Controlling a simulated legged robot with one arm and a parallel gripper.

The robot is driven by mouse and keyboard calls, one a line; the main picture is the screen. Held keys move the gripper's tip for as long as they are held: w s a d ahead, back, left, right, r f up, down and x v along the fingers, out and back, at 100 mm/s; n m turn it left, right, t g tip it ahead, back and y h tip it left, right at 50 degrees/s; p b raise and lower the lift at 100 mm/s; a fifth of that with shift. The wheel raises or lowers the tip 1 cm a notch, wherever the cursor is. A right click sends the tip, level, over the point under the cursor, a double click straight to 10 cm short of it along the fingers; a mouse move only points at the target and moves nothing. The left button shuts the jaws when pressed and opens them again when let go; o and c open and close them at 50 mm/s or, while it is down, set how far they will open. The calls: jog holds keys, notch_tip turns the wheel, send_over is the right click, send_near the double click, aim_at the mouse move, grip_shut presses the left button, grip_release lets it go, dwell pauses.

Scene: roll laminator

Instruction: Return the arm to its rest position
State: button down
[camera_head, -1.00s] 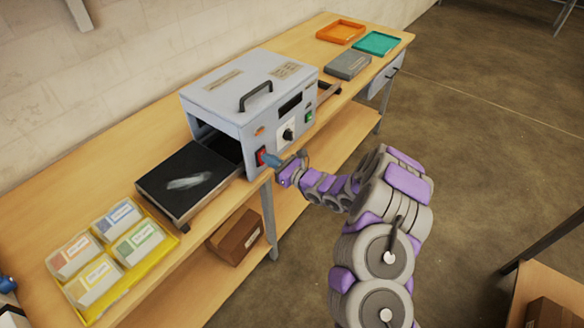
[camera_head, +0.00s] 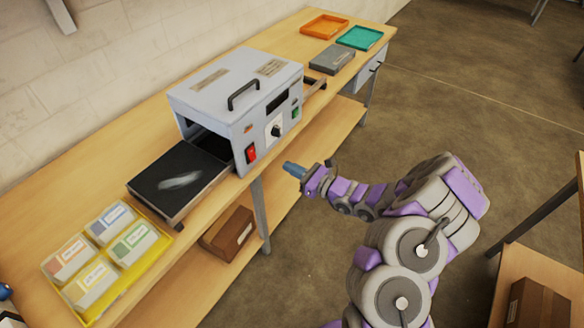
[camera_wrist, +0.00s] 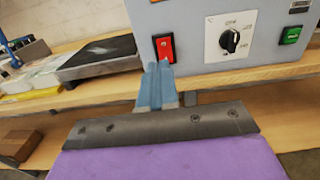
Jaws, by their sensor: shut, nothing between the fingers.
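My gripper (camera_head: 293,169) is shut and empty, held in the air in front of the bench's front edge, to the right of the red switch. Its blue fingers (camera_wrist: 157,86) lie together in the wrist view. My purple and grey arm is bent and reaches in from the lower right in the head view. The grey laminator (camera_head: 236,96) stands on the bench with a red switch (camera_head: 251,154), a dial (camera_head: 276,130) and a green switch (camera_head: 295,113) on its front. The red switch (camera_wrist: 165,48) shows just beyond the fingertips in the wrist view, apart from them in the head view.
A black feed tray (camera_head: 178,181) extends left from the laminator. A yellow tray (camera_head: 157,250) holds several labelled packs. Orange (camera_head: 324,25) and teal (camera_head: 360,38) trays lie at the far end. A second wooden table (camera_head: 540,262) stands right. Open floor lies between.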

jog(key=s+a+r+n+g+y, duration=0.4)
jog(key=s+a+r+n+g, duration=0.4)
jog(key=r, duration=0.5)
jog(key=s+a+r+n+g+h, duration=0.1)
jog(key=s+a+r+n+g, duration=0.15)
jog(key=s+n, duration=0.35)
jog(key=s+a+r+n+g+h, duration=0.1)
jog(key=s+r+n+g+h, duration=0.15)
jog(key=s, duration=0.45)
jog(key=s+d+f+n+g+h, duration=0.1)
jog(key=s+d+n+h, duration=0.15)
jog(key=s, duration=0.35)
jog(key=s+d+n+g+h, duration=0.2)
jog(key=s+n+h, duration=0.2)
jog(key=s, duration=0.3)
jog(key=s+d+n+t+h, duration=0.1)
jog(key=s+d+h, duration=0.3)
jog(key=d, duration=0.4)
jog(key=s+d+n+t+h, duration=0.1)
jog(key=s+d+h, duration=0.3)
jog(key=d, duration=0.5)
jog(key=shift+s+f+n+t+b, duration=0.35)
jog(key=shift+s+t, duration=0.15)
jog(key=shift+t, duration=0.1)
